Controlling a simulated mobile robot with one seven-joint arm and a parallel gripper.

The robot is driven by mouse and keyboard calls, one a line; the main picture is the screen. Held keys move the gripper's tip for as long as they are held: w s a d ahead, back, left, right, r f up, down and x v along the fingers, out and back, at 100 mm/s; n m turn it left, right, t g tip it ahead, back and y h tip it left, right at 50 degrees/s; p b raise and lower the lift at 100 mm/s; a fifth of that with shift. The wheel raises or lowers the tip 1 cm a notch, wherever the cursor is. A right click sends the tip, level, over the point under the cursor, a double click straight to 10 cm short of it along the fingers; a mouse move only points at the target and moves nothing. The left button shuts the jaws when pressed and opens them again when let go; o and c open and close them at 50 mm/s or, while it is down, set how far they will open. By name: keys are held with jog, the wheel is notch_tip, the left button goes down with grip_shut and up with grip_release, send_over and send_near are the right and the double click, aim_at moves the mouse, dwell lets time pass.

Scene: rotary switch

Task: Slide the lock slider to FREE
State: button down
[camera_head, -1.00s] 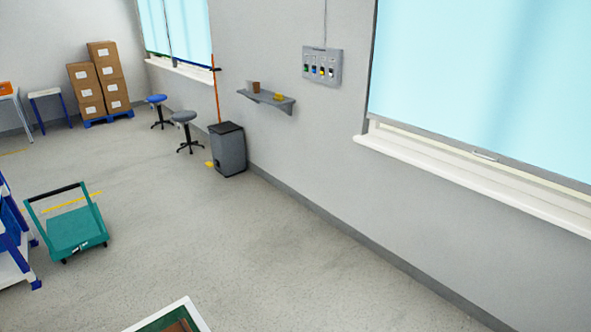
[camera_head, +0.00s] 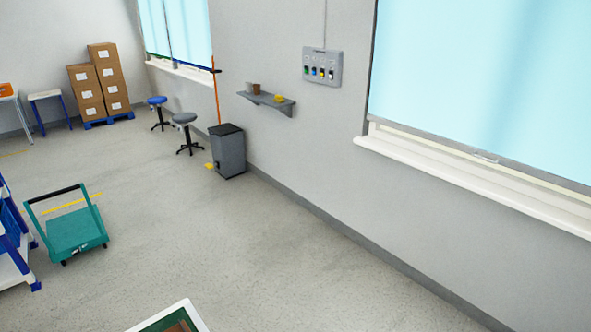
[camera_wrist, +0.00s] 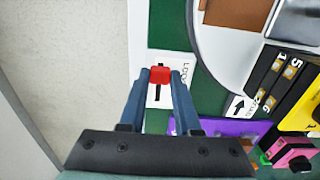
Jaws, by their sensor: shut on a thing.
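The red knob of the lock slider (camera_wrist: 161,76) sits in the wrist view on a white plate (camera_wrist: 156,101) with partly visible lettering that seems to read LOCK. A dark slot runs above and below the knob. My gripper (camera_wrist: 161,80) has its two blue-grey fingers shut on the knob, one on each side. The lower part of the plate shows between the fingers. Any FREE marking cannot be made out. In the head view, only a white-edged corner of the green board (camera_head: 160,323) shows at the bottom; my gripper is not visible there.
In the wrist view, a large round dial edge (camera_wrist: 219,76), black numbered blocks (camera_wrist: 270,80), a purple part (camera_wrist: 225,128), a yellow part (camera_wrist: 300,115) and a pink part (camera_wrist: 288,153) lie right of my fingers. Pale floor (camera_wrist: 70,60) shows at left.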

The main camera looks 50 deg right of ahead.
jog(key=shift+w, duration=0.1)
jog(key=w, duration=0.2)
jog(key=w+d+b, duration=0.1)
jog(key=w, duration=0.1)
jog(key=shift+w+b, duration=0.1)
jog(key=shift+b, duration=0.2)
jog(key=c, duration=0.6)
grip_release()
jog(key=shift+r, duration=0.1)
notch_tip(320, 180, up, 13)
jog(key=shift+w, duration=0.1)
